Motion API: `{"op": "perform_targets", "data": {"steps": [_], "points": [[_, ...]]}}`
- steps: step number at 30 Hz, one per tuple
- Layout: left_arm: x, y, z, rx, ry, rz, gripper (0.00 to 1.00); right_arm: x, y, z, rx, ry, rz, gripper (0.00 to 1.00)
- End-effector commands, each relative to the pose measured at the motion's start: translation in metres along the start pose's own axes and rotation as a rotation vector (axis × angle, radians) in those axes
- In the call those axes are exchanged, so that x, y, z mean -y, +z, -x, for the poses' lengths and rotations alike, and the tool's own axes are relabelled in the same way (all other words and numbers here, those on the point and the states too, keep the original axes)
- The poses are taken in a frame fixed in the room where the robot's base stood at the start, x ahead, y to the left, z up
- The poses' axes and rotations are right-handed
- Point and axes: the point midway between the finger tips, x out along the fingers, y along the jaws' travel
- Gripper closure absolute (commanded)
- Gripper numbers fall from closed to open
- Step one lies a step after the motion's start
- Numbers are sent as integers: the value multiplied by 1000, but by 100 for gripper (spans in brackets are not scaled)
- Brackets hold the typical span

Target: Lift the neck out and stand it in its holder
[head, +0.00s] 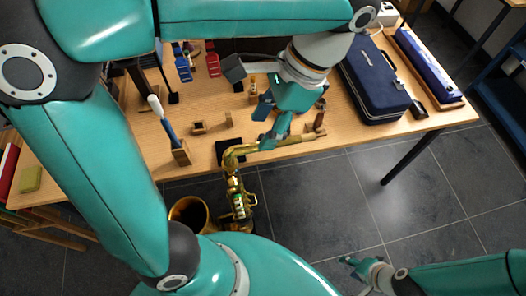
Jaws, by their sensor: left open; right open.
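The neck (246,150) is a curved brass tube on top of the saxophone body (239,203), and its straight end reaches right over the table's front edge. The body stands upright in front of the table, with its bell (188,212) opening upward at the left. My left gripper (271,130) is open just above the neck's middle; from this angle I cannot tell whether it touches. My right gripper (352,274) is open and empty over the floor at lower right, far from the neck. Small wooden stands (198,128) are on the table; I cannot tell which is the neck's holder.
The wooden table (330,100) holds a dark blue case (376,82), a long blue case (428,62), and a wooden block (181,153) with a blue-and-white stick. Red and blue items (213,60) lie at the back.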

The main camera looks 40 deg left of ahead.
Motion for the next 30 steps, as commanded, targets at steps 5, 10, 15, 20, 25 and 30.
{"op": "perform_targets", "data": {"steps": [5,10,15,20,25,30], "points": [[-1,0,-9,1,1,0,50,0,0,0,-1,0,0,54],[-5,-2,-30,4,1,0,50,1,0,4,-1,0,0,54],[-6,-3,-51,1,2,1,50,1,0,4,-1,0,0,54],[-6,-3,-57,-1,1,0,50,1,0,4,-1,0,0,54],[-6,-3,-56,-1,0,0,55,1,0,4,-1,0,0,54],[-6,-4,-56,0,0,0,83,1,0,4,-1,0,0,54]]}}
